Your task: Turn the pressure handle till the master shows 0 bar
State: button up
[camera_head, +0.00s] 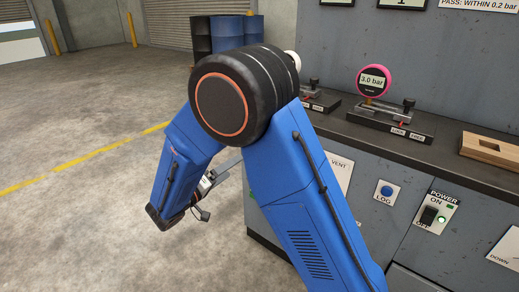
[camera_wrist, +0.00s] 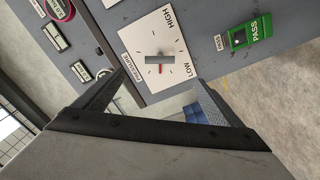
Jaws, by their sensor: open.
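In the wrist view the pressure handle (camera_wrist: 153,60) is a short grey bar on a white square dial plate (camera_wrist: 135,38) marked PRESSURE, LOW and HIGH. A small red mark shows just below the bar. My gripper (camera_wrist: 160,82) is open and empty, its two dark fingers spread below the handle in the picture and apart from it. A pink-rimmed round gauge (camera_wrist: 60,8) is cut off at the top left of the wrist view, its reading unclear. In the head view a pink gauge (camera_head: 374,81) reads 3.0 bar; I cannot tell which gauge is the master.
A green PASS box (camera_wrist: 250,38) is on the panel right of the dial. The cabinet front has a blue LOG button (camera_head: 386,191) and a POWER switch (camera_head: 429,215). Left floor is clear.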

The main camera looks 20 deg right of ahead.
jog(key=x, duration=1.7)
jog(key=shift+d, duration=0.1)
jog(key=c, duration=1)
